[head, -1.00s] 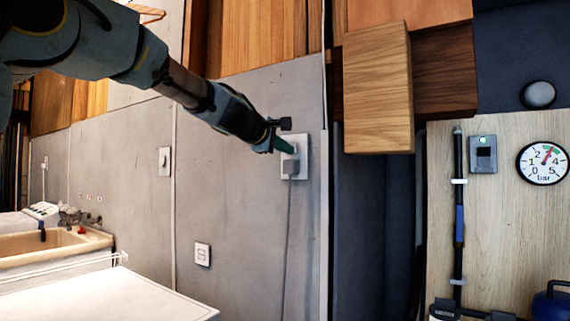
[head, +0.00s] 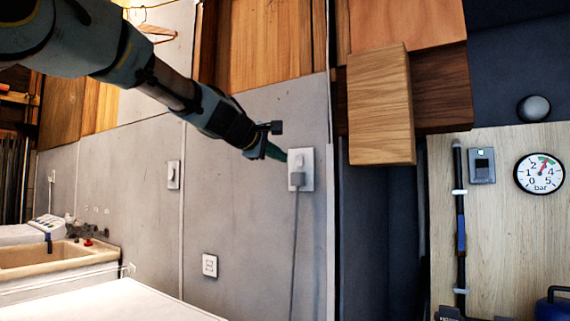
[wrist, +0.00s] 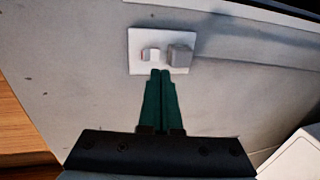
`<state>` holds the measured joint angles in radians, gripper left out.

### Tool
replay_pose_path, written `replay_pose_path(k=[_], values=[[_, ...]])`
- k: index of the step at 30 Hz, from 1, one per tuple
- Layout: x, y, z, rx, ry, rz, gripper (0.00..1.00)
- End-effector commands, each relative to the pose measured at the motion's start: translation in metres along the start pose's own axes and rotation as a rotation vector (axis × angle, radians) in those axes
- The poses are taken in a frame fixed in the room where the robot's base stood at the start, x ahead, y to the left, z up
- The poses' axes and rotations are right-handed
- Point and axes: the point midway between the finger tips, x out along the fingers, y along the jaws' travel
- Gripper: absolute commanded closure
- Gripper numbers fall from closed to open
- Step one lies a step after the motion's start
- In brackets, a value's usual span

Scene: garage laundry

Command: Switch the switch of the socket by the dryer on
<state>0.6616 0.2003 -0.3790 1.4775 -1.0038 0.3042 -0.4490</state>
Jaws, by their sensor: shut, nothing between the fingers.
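The socket (head: 306,182) is a white plate on the grey wall, with a cable hanging from its grey plug (head: 297,181). The switch (head: 299,159) sits above the plug in the head view. In the wrist view the socket (wrist: 135,42) shows the small switch (wrist: 152,54), with a reddish left edge, beside the blocky plug (wrist: 181,56). My gripper (head: 284,157) has its green fingers shut and empty, just left of the plate in the head view. In the wrist view the fingertips (wrist: 160,72) overlap the plate's lower edge, between switch and plug; contact cannot be told.
A white appliance top (head: 115,302) is at the lower left, beside a sink (head: 60,254). Another wall plate (head: 210,265) and a wall switch (head: 173,175) are to the left. A wooden cabinet (head: 380,110) juts out right of the socket.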

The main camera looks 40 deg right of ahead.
Motion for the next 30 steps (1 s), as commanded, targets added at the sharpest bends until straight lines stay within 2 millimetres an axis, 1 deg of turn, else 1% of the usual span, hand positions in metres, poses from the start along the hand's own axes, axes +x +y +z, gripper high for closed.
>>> replay_pose_path(k=[3,9,13,18,30], values=[[-0.018,-0.005,0.0,0.002,0.002,0.001,1.0],[-0.05,-0.007,0.0,0.002,0.001,0.002,1.0],[-0.062,-0.007,0.0,0.002,0.001,0.0,1.0],[-0.068,-0.007,0.0,0.001,0.0,0.0,1.0],[-0.067,-0.006,0.0,0.001,0.0,0.0,1.0]])
